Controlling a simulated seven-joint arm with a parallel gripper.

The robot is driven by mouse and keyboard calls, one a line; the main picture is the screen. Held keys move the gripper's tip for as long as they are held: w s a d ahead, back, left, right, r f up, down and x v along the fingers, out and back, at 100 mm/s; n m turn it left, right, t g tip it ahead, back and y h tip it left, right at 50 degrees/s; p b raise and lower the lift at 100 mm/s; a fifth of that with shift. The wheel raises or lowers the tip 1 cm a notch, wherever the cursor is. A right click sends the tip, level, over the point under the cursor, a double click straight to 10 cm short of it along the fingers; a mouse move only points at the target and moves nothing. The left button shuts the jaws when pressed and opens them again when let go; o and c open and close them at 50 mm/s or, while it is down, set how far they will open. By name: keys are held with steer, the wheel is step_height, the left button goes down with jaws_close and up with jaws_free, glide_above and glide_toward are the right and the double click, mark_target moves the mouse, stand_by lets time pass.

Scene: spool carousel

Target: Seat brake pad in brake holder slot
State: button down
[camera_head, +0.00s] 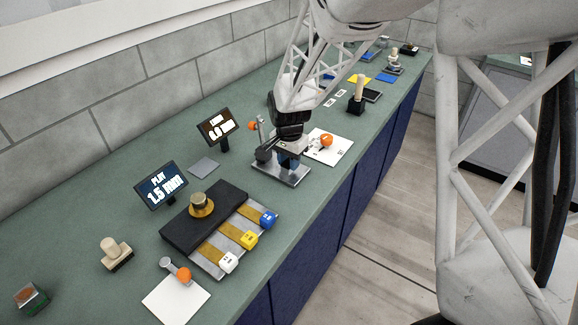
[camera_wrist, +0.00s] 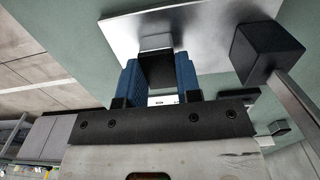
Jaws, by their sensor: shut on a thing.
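My gripper (camera_head: 288,162) points down over a metal base plate (camera_head: 283,177) near the middle of the counter. In the wrist view its two blue fingers (camera_wrist: 158,70) are shut on a dark block, likely the brake pad (camera_wrist: 157,72). A light metal piece (camera_wrist: 156,43) shows just beyond the block, over the plate; whether they touch I cannot tell. A dark block with a rod (camera_wrist: 265,52) stands on one side of the plate. The holder slot is not clearly visible, and the gripper hides much of the plate in the head view.
An upright lever with an orange knob (camera_head: 253,126) stands close to my gripper's left. A white card with an orange ball (camera_head: 327,141) lies to the right. Two displays (camera_head: 161,184) stand at left. A black block with lanes (camera_head: 180,232) lies in front. Open counter lies far left.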

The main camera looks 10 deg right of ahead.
steer(key=shift+r, duration=0.1)
steer(key=shift+r, duration=0.75)
step_height(320, 180, up, 2)
steer(key=shift+r, duration=0.1)
steer(key=s+d+r, duration=0.1)
steer(key=s, duration=1.5)
steer(key=shift+d, duration=0.1)
steer(key=shift+w, duration=0.15)
steer(key=w, duration=0.6)
steer(key=w+d, duration=0.1)
steer(key=w, duration=1.1)
steer(key=shift+w+d+r, duration=0.2)
steer(key=shift+w+d, duration=0.05)
steer(key=shift+d, duration=0.1)
steer(key=shift+w, duration=0.1)
steer(key=w, duration=0.5)
steer(key=w+f, duration=0.1)
steer(key=w, duration=0.9)
steer(key=shift+w+a+f, duration=0.25)
steer(key=shift+w, duration=0.15)
